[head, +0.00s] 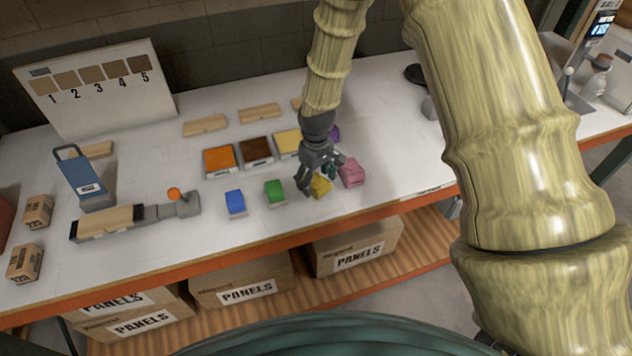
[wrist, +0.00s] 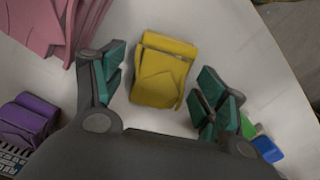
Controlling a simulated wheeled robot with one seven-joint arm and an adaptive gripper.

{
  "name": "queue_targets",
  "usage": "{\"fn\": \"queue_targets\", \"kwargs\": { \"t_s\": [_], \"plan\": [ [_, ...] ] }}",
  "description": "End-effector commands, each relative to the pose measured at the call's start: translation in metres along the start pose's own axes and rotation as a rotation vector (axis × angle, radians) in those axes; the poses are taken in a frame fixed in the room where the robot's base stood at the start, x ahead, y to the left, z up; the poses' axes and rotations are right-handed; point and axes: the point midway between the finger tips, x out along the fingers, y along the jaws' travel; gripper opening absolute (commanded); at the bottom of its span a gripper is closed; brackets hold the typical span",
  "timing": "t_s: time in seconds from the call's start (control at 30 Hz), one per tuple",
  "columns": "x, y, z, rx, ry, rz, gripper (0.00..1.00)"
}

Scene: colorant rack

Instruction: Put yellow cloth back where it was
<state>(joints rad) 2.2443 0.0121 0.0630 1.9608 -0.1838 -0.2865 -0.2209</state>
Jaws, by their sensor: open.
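The yellow cloth (head: 320,187) is a small folded bundle on the white table near its front edge. In the wrist view the yellow cloth (wrist: 161,70) lies between and just ahead of my open fingers. My gripper (head: 322,178) is just above the cloth in the head view and partly hides it. My gripper (wrist: 160,90) is open and empty, with one finger on each side of the cloth. I cannot tell whether a finger touches it.
A pink cloth (head: 352,173) lies close to the right of the yellow one, with a green cloth (head: 275,192) and blue cloth (head: 235,203) to the left. A purple cloth (wrist: 26,121) lies nearby. Orange (head: 219,160), brown (head: 256,151) and pale yellow (head: 287,142) trays stand behind.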

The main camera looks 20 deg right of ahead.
Motion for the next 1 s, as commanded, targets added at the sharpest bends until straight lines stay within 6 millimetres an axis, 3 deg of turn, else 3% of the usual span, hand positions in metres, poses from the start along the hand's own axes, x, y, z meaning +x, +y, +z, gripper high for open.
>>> {"fn": "queue_targets", "kwargs": {
  "t_s": [0.8,1.0],
  "plan": [
    [-0.090,0.000,-0.001,0.000,0.003,0.000,0.73],
    [-0.104,0.000,0.000,0.000,0.002,0.000,0.73]
  ]
}}
